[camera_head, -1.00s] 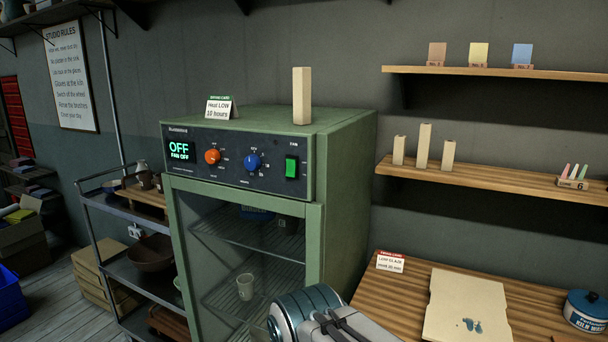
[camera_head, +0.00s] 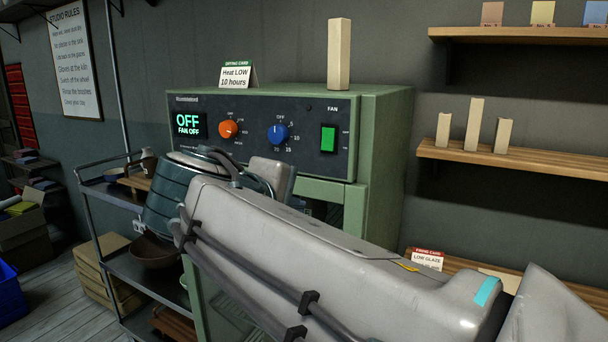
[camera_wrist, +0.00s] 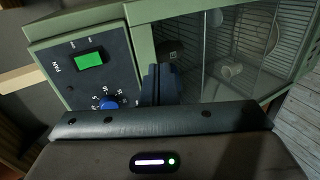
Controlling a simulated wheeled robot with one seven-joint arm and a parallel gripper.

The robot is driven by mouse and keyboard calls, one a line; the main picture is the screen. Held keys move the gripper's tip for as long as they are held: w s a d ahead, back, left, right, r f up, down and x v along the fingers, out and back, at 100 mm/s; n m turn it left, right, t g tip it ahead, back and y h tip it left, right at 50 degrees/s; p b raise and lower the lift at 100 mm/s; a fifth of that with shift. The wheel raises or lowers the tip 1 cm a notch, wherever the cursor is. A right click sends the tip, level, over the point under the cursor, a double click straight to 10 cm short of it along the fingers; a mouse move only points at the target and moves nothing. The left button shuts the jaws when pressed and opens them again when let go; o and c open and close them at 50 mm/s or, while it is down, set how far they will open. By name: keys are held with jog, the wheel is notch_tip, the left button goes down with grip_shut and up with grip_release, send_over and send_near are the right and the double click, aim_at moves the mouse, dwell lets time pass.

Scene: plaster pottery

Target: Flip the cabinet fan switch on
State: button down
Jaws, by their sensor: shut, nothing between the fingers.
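The green fan switch (camera_head: 328,139) sits under the word FAN at the right end of the dark control panel (camera_head: 300,110) on the green cabinet (camera_head: 385,150). In the wrist view the switch (camera_wrist: 89,60) shows up and left of my fingers, clear of them. The display (camera_head: 187,126) reads "OFF" and "FAN OFF". My gripper (camera_wrist: 160,72) is shut and empty, in front of the cabinet beside the panel's edge. In the head view my arm hides the fingers and much of the cabinet door.
An orange knob (camera_head: 229,129) and a blue knob (camera_head: 278,135) are left of the switch. A card (camera_head: 236,76) and a pale block (camera_head: 339,53) stand on the cabinet. A shelf cart (camera_head: 120,270) is at left, and a wall shelf (camera_head: 520,160) at right.

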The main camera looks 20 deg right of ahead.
notch_tip(320, 180, up, 6)
jog(key=a+t+h+b, duration=0.2)
jog(key=h, duration=0.1)
jog(key=p, duration=0.3)
send_near(326, 148)
jog(key=x, duration=0.7)
jog(key=shift+s, duration=0.1)
